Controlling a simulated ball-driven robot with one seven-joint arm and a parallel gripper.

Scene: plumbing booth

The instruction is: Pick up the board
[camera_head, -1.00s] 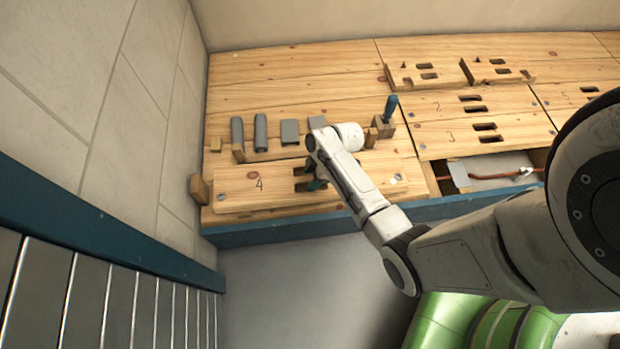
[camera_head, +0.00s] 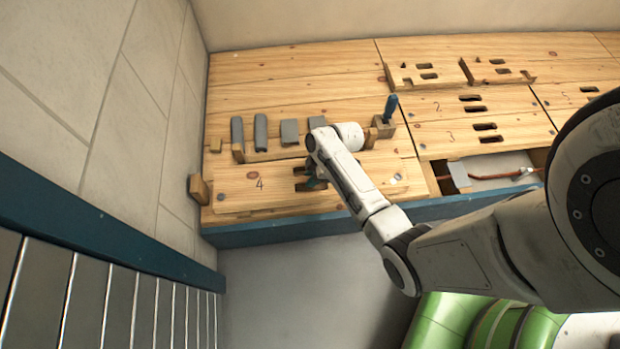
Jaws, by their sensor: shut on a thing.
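The board (camera_head: 230,193) marked 4 is a long light-wood plank with slots near its middle. It lies at the front left of the wooden bench, along its front edge. My gripper (camera_head: 313,181) is at the slots of the board and is shut on it. My arm's wrist hides part of the slots and the fingertips. I cannot tell whether the board is clear of the bench top.
Several grey pieces (camera_head: 261,132) stand in a wooden rack behind the board. A blue-handled tool (camera_head: 390,107) stands in a wood block to the right. An open bay (camera_head: 495,168) with a copper pipe lies farther right. A tiled wall (camera_head: 110,110) bounds the left.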

